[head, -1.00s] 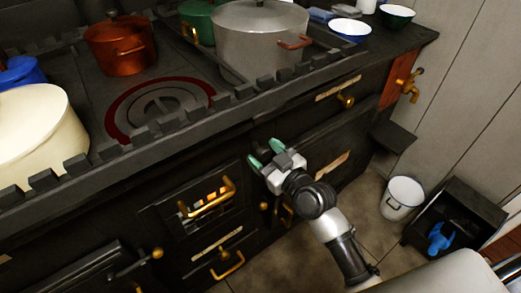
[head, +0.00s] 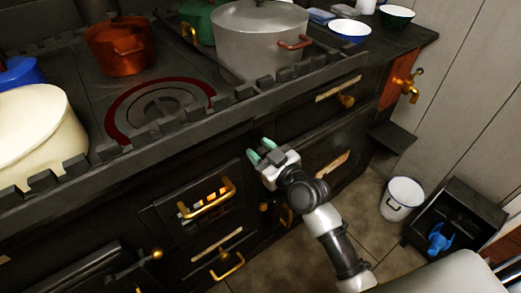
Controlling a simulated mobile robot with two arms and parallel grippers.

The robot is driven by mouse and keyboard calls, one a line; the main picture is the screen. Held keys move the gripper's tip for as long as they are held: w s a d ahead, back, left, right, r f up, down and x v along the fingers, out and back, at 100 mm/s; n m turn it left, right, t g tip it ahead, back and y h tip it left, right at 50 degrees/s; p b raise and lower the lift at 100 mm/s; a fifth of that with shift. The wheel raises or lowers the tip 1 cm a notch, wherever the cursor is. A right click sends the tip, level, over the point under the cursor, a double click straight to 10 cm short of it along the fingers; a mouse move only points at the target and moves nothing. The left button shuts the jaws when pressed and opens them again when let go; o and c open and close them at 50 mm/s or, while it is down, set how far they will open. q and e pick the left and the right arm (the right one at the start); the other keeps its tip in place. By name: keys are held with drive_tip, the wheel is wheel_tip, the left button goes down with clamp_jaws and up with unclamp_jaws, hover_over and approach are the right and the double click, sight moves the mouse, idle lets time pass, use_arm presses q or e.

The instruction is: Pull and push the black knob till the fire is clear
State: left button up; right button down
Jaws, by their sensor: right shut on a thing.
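The black stove (head: 200,150) fills the left and middle of the head view. My right gripper (head: 261,150) is at its front, below the top rail, with its green-tipped fingers shut on the black knob. The knob is dark against the dark front and mostly hidden between the fingers. The fire (head: 212,193) shows as orange and pale patches behind the bars of a small grate door with a brass handle (head: 208,204), left of and below the gripper. My left gripper is not in view.
A grey pot (head: 258,45), a copper pot (head: 120,48) and a cream pot (head: 38,130) stand on the stove top. A white bucket (head: 401,198) and a dark box (head: 455,220) holding a blue object stand on the floor at right. Bare floor lies beside my right arm.

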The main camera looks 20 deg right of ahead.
drive_tip(key=shift+s+d, duration=0.1)
drive_tip(key=shift+s, duration=0.2)
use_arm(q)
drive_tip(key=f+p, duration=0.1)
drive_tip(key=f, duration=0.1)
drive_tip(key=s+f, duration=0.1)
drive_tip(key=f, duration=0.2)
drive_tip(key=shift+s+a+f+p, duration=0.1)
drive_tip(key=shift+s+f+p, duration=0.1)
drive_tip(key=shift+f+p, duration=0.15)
use_arm(e)
drive_tip(key=v, duration=0.6)
drive_tip(key=c, duration=0.7)
unclamp_jaws()
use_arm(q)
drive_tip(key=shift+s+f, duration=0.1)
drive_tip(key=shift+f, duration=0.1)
use_arm(e)
drive_tip(key=v, duration=1.1)
drive_tip(key=shift+c, duration=0.3)
